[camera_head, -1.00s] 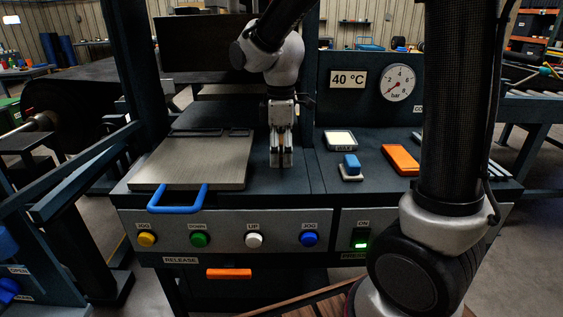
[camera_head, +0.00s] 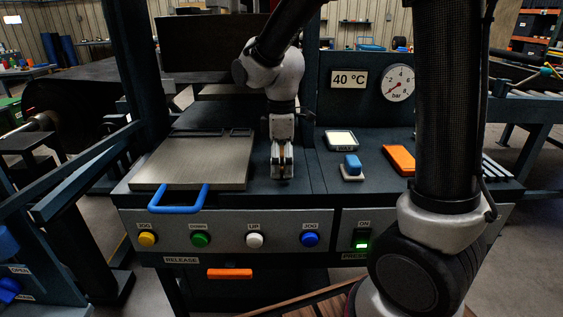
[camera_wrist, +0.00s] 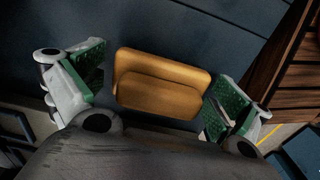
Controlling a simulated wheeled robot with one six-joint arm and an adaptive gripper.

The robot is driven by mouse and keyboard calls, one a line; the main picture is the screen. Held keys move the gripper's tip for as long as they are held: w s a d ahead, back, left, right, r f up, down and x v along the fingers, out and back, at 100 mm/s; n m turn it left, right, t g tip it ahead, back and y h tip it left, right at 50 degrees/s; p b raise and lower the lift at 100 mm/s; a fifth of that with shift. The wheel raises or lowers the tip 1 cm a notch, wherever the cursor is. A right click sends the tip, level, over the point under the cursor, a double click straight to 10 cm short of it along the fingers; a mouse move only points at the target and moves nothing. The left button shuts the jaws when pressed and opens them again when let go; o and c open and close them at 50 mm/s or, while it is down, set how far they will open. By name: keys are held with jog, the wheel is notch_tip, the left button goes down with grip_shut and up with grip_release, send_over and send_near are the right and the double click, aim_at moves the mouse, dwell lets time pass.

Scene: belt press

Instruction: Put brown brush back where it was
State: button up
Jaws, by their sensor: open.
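The brown brush (camera_wrist: 162,82) shows in the wrist view as a tan-brown block with a raised handle, between the green-padded fingers of my gripper (camera_wrist: 158,88). The fingers are apart on either side of it, the right one very close to its edge. In the head view my gripper (camera_head: 282,172) points down low over the dark press top, right of the metal plate. Its fingers mostly hide the brush there. I cannot tell exactly where the brush's underside meets the surface.
The metal plate (camera_head: 200,160) has a blue handle (camera_head: 178,200) at its front. To the right are a blue-handled brush (camera_head: 351,165), an orange block (camera_head: 399,159) and a white-topped item (camera_head: 341,140). Buttons line the front panel. Dark top beside the gripper is clear.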

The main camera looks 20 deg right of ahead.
aim_at(282, 150)
notch_tip(282, 150, up, 12)
jog(key=shift+r, duration=0.15)
jog(key=s+d+m+t, duration=0.4)
jog(key=s+d+m, duration=1)
jog(key=s, duration=0.5)
jog(key=shift+d+f, duration=0.35)
jog(key=shift+d, duration=0.1)
